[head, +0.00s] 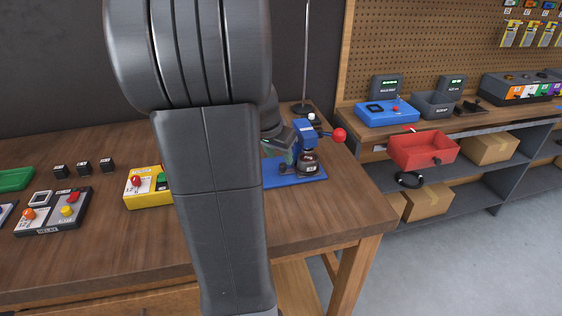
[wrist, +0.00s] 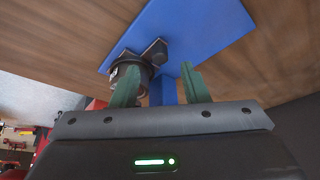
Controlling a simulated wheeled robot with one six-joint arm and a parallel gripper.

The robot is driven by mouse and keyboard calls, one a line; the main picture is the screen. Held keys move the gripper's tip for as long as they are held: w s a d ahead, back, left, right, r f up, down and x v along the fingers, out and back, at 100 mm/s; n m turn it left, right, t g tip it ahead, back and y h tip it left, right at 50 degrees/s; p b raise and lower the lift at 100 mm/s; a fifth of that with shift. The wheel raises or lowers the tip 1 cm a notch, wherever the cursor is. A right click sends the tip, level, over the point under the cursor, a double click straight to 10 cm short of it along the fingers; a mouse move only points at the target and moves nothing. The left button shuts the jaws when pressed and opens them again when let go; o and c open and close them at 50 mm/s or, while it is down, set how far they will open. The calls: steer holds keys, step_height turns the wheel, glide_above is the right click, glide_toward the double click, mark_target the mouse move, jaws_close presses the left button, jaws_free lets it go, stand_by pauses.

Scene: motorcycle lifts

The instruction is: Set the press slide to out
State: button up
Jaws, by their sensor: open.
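The press is a small blue stand (head: 305,132) with a red ball on its lever (head: 340,135) at the table's right end. It has a dark round cup (head: 308,165) on a blue base plate (head: 318,177). My gripper (wrist: 160,80) is open just beside the press, partly hidden behind my arm in the head view. In the wrist view its green fingers are spread, with the blue post (wrist: 162,92) showing between them. A black knob (wrist: 155,50) and the dark cup (wrist: 134,68) show near the fingertips. I cannot tell which part is the slide or its position.
A yellow box (head: 148,200) with a red knob and a switch panel (head: 60,212) lie left on the wooden table (head: 120,240). A thin metal rod (head: 306,60) stands behind the press.

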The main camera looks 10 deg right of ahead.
mark_target(282, 165)
steer(key=shift+x, duration=2.15)
steer(key=shift+a, duration=0.1)
jaws_close()
